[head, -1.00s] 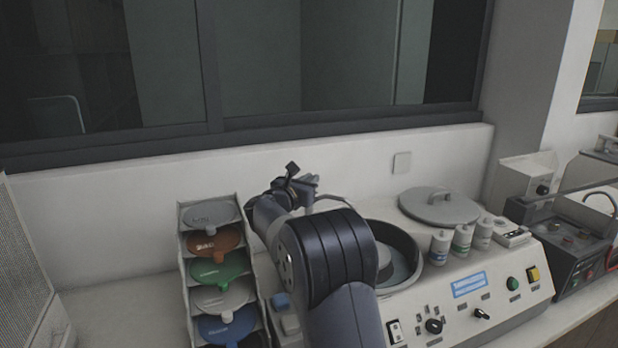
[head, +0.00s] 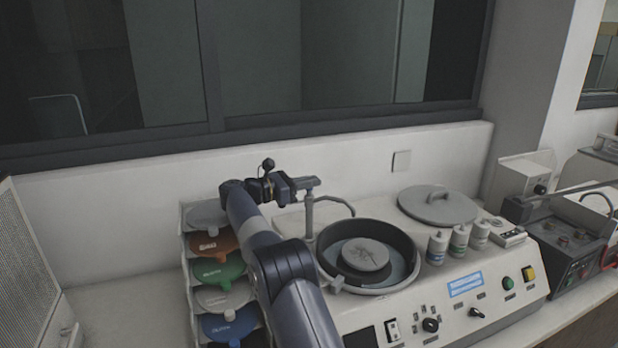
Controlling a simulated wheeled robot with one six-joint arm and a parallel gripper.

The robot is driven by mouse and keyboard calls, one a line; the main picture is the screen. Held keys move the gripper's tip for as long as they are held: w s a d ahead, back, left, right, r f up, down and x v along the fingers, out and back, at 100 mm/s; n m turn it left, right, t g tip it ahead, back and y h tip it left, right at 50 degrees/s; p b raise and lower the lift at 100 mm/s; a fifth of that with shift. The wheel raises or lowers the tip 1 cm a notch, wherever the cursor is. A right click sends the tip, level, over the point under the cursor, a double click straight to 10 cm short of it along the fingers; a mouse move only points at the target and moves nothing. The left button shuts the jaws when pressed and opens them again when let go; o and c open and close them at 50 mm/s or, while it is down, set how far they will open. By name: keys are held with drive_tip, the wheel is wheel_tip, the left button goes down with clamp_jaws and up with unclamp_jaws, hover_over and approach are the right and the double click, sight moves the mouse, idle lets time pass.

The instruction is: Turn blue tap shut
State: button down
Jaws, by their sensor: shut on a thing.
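A grey tap (head: 309,215) stands at the back left of the polishing machine, with a thin curved spout (head: 338,202) reaching right toward the round bowl. I see no blue on it from here; its top is partly hidden by my gripper. My gripper (head: 303,184) is at the top of the tap, coming from the left, and is shut on the tap's handle. The jaws are small and dark in this view, so the handle's angle is hard to tell.
The machine's open bowl (head: 400,270) holds a round grey disc (head: 362,255). A lid (head: 438,206) and several bottles (head: 459,241) stand to the right. A rack of coloured discs (head: 187,270) stands left, beside my arm. The wall and window are behind.

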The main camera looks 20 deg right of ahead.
drive_tip(key=shift+r+m+g+p, duration=0.1)
drive_tip(key=shift+m+g+p, duration=0.3)
drive_tip(key=shift+g, duration=0.3)
drive_tip(key=c, duration=1.5)
unclamp_jaws()
drive_tip(key=shift+a, duration=0.35)
drive_tip(key=a, duration=0.6)
drive_tip(key=shift+w+a, duration=0.1)
drive_tip(key=shift+a, duration=0.3)
